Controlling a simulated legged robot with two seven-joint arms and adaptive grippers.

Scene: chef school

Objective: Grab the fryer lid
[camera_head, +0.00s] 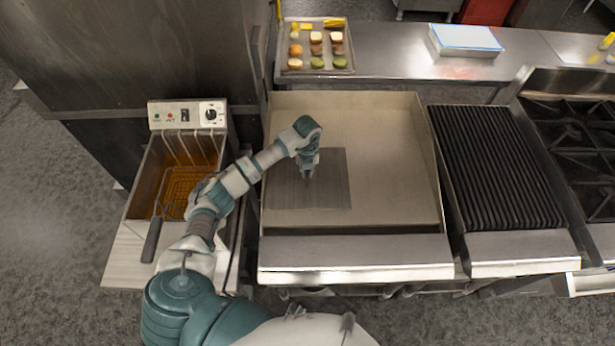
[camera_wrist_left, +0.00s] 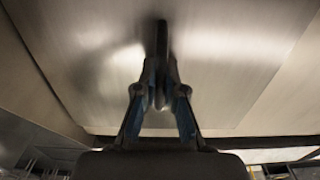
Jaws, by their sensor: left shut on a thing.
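The fryer lid (camera_head: 332,185) is a flat grey metal rectangle over the left part of the griddle. I cannot tell whether it rests on the griddle or hangs just above it. My left gripper (camera_head: 308,176) points down over the middle of the lid. In the left wrist view the lid (camera_wrist_left: 235,60) fills most of the picture, and my left gripper (camera_wrist_left: 162,78) is shut on its dark upright handle (camera_wrist_left: 161,38). The open fryer (camera_head: 143,190) stands left of the griddle, with a wire basket (camera_head: 182,183) in it. My right gripper is out of view.
The griddle (camera_head: 395,180) has raised side and back walls; its right part is bare. A ribbed grill (camera_head: 497,165) and a burner range (camera_head: 585,150) stand to the right. A food tray (camera_head: 290,65) is on the back counter. The basket's dark handle (camera_head: 152,240) sticks out in front.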

